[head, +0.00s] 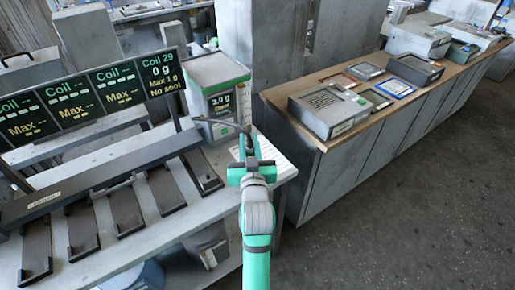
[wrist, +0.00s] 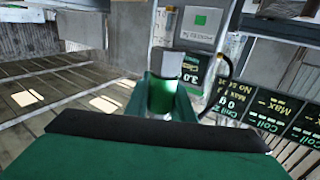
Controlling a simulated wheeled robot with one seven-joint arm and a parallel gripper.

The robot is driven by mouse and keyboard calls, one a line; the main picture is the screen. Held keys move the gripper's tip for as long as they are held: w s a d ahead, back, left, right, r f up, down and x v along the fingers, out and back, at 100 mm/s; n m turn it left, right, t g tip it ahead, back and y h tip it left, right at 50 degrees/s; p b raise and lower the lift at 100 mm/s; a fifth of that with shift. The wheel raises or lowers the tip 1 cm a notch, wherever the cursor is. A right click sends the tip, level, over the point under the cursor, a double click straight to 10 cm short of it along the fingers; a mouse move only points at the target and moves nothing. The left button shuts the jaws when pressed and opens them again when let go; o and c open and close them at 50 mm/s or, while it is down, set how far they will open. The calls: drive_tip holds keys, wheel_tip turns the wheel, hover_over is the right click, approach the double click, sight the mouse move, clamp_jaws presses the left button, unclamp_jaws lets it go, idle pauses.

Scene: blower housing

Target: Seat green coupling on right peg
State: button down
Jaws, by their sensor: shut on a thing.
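In the wrist view a green cylindrical piece (wrist: 162,98), which looks like the green coupling, sits between the teal fingers of my gripper (wrist: 168,90). My gripper is shut on it. A pale grey block shows just beyond the piece; I cannot tell what it belongs to. In the head view my gripper (head: 247,165) is at the right end of the grey bench, in front of the grey-and-green scale box (head: 216,75). The coupling is too small or hidden to make out there. I cannot pick out the right peg in either view.
The coil display boards (head: 85,95) stand at the left, behind a sloped rack (head: 110,175) with several dark holders. A dark curved cable (head: 222,122) arches close to my gripper. A wood-topped counter (head: 325,140) with boxes stands at the right. The floor (head: 420,215) there is clear.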

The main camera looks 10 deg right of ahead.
drive_tip(key=w+a+f, duration=0.3)
drive_tip(key=w+f, duration=0.1)
drive_tip(key=f, duration=0.4)
drive_tip(key=shift+a, duration=0.3)
drive_tip(key=shift+w+d, duration=0.1)
idle(0.7)
drive_tip(key=shift+f, duration=0.3)
drive_tip(key=shift+f, duration=0.1)
drive_tip(key=shift+f, duration=0.25)
